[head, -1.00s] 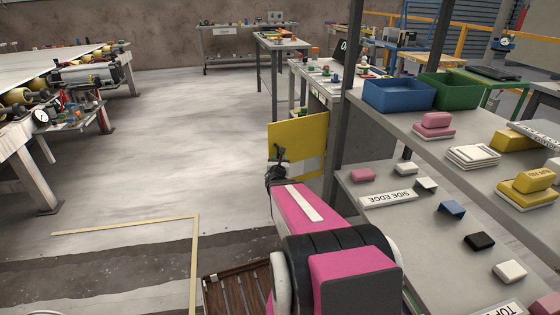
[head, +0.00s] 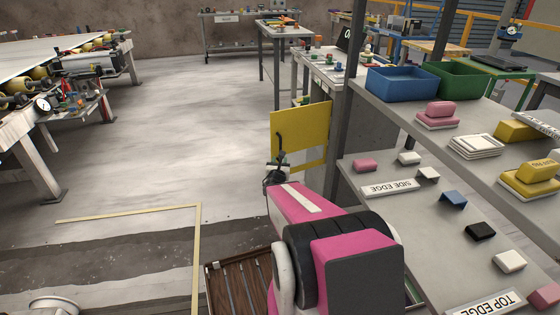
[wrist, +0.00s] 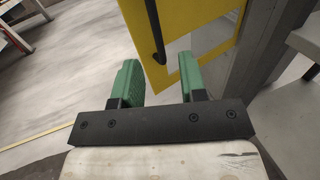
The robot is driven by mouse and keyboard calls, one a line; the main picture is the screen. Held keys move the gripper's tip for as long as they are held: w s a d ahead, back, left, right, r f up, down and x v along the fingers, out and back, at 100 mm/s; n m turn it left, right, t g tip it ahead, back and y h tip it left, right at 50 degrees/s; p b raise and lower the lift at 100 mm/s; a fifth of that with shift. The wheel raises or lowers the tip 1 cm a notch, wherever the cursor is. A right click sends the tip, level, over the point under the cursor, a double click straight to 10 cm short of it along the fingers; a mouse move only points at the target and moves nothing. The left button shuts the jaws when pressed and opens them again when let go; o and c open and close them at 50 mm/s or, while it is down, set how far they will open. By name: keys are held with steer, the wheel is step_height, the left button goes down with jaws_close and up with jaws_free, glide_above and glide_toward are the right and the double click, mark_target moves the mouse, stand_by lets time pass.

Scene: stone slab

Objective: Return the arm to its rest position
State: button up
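My pink arm (head: 306,205) reaches out ahead over the floor, to the left of the shelf unit. My gripper (wrist: 158,72) shows in the wrist view with its two green fingers apart and nothing between them. In the head view the gripper end is small and dark, in front of a yellow panel (head: 312,122), and its fingers cannot be made out there. The yellow panel also shows beyond the fingers in the wrist view (wrist: 205,17), with a black bar in front of it. I cannot tell if the right finger touches the panel.
The grey shelf unit (head: 362,195) stands close on the right, holding foam blocks and blue (head: 400,84) and green (head: 462,80) bins. A slatted wooden piece (head: 240,288) lies below my arm. A roller table (head: 60,72) stands at left. The floor (head: 190,130) between is open.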

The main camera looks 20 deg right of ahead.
stand_by(0.3)
steer(key=s+d+f+m+g+h, duration=0.1)
steer(key=s+f+m+g, duration=0.15)
steer(key=m+g, duration=0.6)
steer(key=s+d+f+m+g+h, duration=0.1)
steer(key=s+m+g+h, duration=0.2)
steer(key=m, duration=1.1)
steer(key=s+a+f+m+g+y, duration=0.1)
steer(key=s+a+m+g+y, duration=0.1)
steer(key=a+m+y, duration=0.2)
steer(key=s+a+f+m+g+y, duration=0.1)
steer(key=s+a+m+g+y, duration=0.1)
steer(key=a+m+y, duration=0.2)
steer(key=a+y, duration=0.3)
steer(key=a, duration=0.4)
steer(key=shift+s+a+f+g+y, duration=0.15)
steer(key=shift+a+f+g+y, duration=0.2)
steer(key=shift+y, duration=0.05)
